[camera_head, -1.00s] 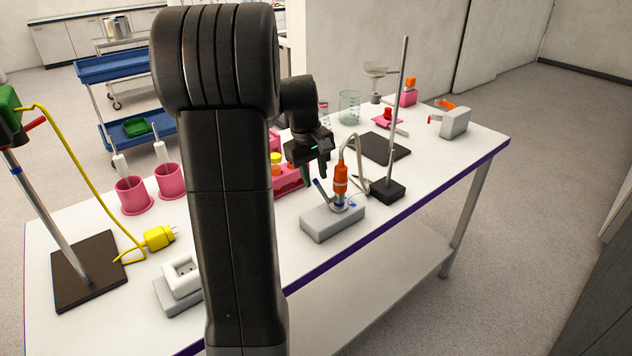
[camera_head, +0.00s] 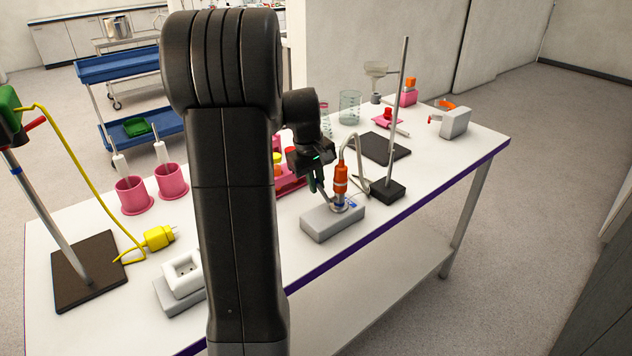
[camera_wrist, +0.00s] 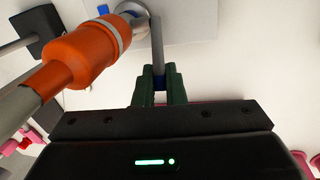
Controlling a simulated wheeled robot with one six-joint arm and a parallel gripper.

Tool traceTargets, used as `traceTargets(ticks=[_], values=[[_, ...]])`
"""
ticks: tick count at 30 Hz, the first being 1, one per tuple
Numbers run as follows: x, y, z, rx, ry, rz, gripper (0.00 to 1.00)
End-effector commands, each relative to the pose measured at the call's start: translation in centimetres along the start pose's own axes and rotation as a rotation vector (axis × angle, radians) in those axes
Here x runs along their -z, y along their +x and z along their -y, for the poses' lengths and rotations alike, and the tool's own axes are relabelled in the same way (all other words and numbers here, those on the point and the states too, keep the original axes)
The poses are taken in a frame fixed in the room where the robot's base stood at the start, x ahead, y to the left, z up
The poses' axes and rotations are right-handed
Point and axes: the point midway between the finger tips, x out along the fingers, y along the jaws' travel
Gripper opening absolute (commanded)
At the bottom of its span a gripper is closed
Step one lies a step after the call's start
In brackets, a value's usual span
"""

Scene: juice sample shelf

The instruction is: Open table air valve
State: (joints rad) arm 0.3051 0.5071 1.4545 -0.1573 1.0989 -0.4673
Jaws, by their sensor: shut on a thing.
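The air valve stands on a grey block (camera_head: 330,225) near the table's right front edge. An orange hose fitting (camera_head: 341,180) rises from it; the fitting fills the upper left of the wrist view (camera_wrist: 82,55). The valve's thin grey lever (camera_wrist: 157,42) with a blue end slants up from the valve body. My gripper (camera_head: 318,186) is at the valve's left side, with its green fingers (camera_wrist: 160,72) shut around the lever's outer end. Part of the lever is hidden between the fingers.
A stand with a tall rod (camera_head: 398,120) and a looped grey hose (camera_head: 360,160) are close right of the valve. A pink rack (camera_head: 292,185) sits behind my gripper. A white socket (camera_head: 182,275) is to the left. The tabletop between socket and valve looks partly clear.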

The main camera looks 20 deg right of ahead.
Motion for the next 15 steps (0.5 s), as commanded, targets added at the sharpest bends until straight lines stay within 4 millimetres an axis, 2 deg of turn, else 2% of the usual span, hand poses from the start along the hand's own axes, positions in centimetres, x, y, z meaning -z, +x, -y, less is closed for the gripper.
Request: traceTargets(ticks=[8, 15], values=[[-0.4, -0.3, -0.1, 0.008, 0.017, -0.087, 0.00], [-1.1, -0.9, -0.4, 0.023, 0.045, -0.246, 0.00]])
